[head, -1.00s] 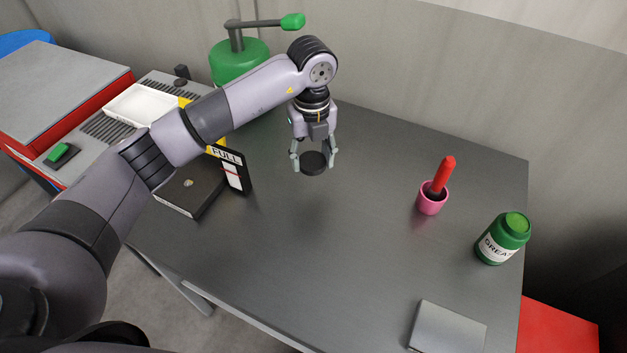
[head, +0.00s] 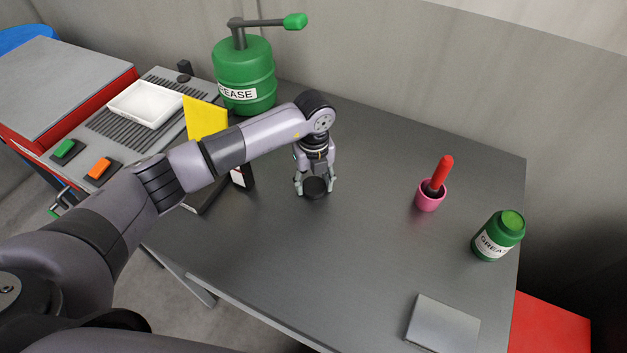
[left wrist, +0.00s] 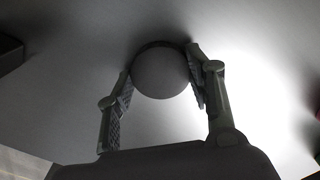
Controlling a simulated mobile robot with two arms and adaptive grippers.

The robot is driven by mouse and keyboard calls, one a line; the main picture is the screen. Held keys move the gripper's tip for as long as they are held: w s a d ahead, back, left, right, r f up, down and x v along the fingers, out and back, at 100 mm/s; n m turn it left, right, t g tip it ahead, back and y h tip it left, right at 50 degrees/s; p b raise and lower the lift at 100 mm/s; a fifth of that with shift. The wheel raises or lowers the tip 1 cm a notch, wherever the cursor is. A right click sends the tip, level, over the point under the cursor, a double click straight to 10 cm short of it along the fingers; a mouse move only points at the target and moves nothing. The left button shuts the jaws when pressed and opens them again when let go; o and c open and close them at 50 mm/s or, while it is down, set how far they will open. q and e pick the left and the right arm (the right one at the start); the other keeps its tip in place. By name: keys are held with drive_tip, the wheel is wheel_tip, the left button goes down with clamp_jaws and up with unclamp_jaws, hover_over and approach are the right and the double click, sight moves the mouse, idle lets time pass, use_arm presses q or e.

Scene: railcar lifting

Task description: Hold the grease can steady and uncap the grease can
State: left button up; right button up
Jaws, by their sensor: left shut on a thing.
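The grease can (head: 497,238) is a small green jar with a white label. It stands upright at the right side of the table, and its round top shows lighter green with no dark cap on it. My left gripper (head: 315,186) is far to the left of the can, pointing down and shut on a dark round cap (head: 315,193). The cap is low, at or just above the tabletop; I cannot tell if it touches. In the left wrist view the cap (left wrist: 165,72) sits between both fingers. My right gripper is not in view.
A large green grease drum (head: 244,80) with a lever stands at the back left. A pink cup (head: 430,198) holds a red-handled tool (head: 441,172). A grey flat plate (head: 443,327) lies at the front right. The middle of the grey table (head: 350,260) is clear.

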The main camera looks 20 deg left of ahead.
use_arm(q)
drive_tip(key=shift+f, duration=0.2)
drive_tip(key=o, duration=1.3)
drive_tip(key=shift+r, duration=0.1)
